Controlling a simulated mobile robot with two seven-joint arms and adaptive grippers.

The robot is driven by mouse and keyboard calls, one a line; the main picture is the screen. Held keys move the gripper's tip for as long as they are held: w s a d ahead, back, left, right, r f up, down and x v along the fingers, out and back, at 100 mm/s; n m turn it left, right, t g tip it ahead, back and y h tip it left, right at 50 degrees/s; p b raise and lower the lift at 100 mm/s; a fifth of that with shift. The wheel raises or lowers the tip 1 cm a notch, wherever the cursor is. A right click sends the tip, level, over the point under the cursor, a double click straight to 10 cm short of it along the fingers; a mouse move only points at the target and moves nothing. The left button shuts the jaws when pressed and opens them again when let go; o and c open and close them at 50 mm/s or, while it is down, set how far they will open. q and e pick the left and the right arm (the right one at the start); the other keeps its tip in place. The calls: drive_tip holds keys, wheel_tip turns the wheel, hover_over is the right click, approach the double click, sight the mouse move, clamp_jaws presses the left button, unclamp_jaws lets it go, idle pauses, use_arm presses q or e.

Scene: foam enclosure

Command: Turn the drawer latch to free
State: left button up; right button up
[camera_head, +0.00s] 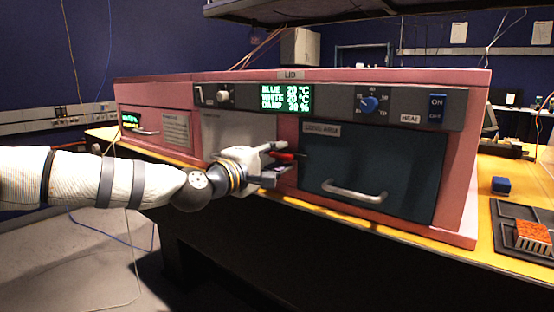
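The drawer latch (286,156) is a small red lever with a dark end. It sits on the pink front of the enclosure, just left of the dark drawer (385,182). The drawer is shut, with a silver bar handle (354,193) low on its front. My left gripper (284,160) comes in from the left and is open. One finger is above the latch and one below it. I cannot tell whether either finger touches it. The hand hides part of the latch's left side. My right gripper is not in view.
The pink enclosure (456,190) stands on a yellow-topped bench (394,239). Above the drawer are a blue knob (370,104), an on/off switch (436,107) and a green display (285,98). A blue block (501,185) and a dark tray (510,248) lie at the right.

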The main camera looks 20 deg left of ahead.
use_arm(q)
clamp_jaws()
drive_tip(key=shift+r+m, duration=0.1)
drive_tip(key=shift+m, duration=0.2)
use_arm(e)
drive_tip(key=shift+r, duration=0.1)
use_arm(q)
drive_tip(key=m+p, duration=0.1)
drive_tip(key=m, duration=0.2)
drive_tip(key=shift+r+m, duration=0.1)
drive_tip(key=shift+m, duration=0.2)
drive_tip(key=m, duration=0.3)
drive_tip(key=shift+r+m+p, duration=0.1)
drive_tip(key=shift+m+p, duration=0.25)
drive_tip(key=shift+m, duration=0.05)
drive_tip(key=m+p, duration=0.2)
drive_tip(key=m, duration=0.4)
drive_tip(key=shift+m+p, duration=0.45)
drive_tip(key=shift+m, duration=1.45)
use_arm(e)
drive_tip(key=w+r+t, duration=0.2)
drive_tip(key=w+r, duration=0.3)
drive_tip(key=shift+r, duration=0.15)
